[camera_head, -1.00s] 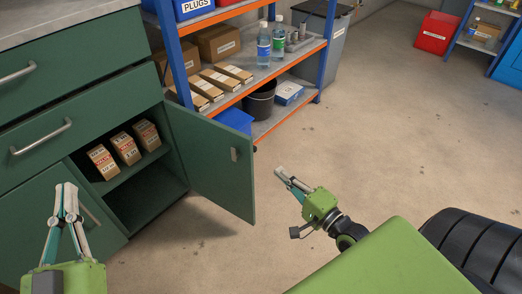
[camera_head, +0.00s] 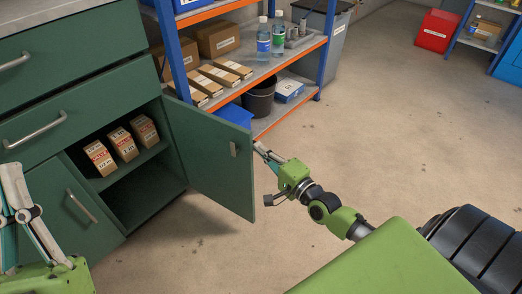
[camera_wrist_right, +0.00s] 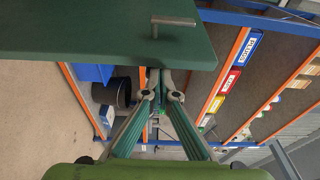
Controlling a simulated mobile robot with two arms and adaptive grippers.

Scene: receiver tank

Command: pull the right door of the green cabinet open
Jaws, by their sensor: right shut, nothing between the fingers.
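The green cabinet (camera_head: 80,98) stands at the left with its right door (camera_head: 208,165) swung wide open, showing the compartment inside. A small grey fitting (camera_head: 233,149) sits near the door's free edge. The door (camera_wrist_right: 90,35) also fills the top of the right wrist view, with a bar handle (camera_wrist_right: 172,21) on it. My right gripper (camera_head: 259,148) is shut and empty, its tips at the door's free edge; I cannot tell whether they touch. Its fingers (camera_wrist_right: 160,84) converge below the door's edge in the wrist view. My left gripper (camera_head: 10,190) is partly cut off at the left edge.
Several small boxes (camera_head: 122,145) stand on the cabinet's inner shelf. The left door (camera_head: 70,205) is shut. A blue and orange shelf rack (camera_head: 292,62) with a black bucket (camera_head: 260,98) stands behind the open door.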

